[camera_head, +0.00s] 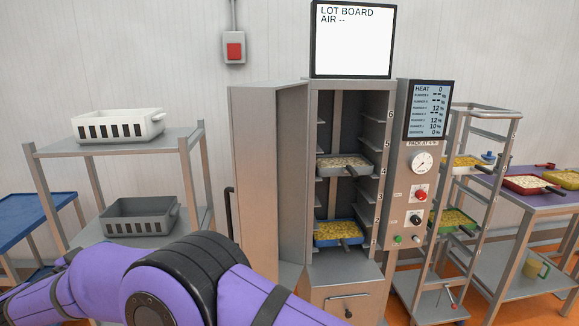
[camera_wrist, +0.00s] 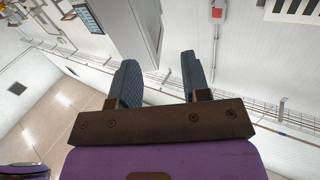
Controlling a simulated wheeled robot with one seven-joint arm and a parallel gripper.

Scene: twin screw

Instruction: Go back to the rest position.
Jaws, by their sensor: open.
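My gripper (camera_wrist: 160,82) shows in the wrist view with its two dark fingers apart and nothing between them. The wrist view is tilted or upside down, with wall, ceiling and part of a cabinet behind the fingers. In the head view my purple arm crosses the bottom left, and the gripper itself is out of that picture. The gripper touches nothing that I can see.
An open cabinet (camera_head: 318,270) holds a grey tray (camera_head: 345,167) and a blue tray (camera_head: 340,234). Its door (camera_head: 265,165) stands open on the left. A shelf (camera_head: 165,143) bears a white basket (camera_head: 118,125) and a grey basket (camera_head: 140,216). A rack (camera_head: 480,118) stands right.

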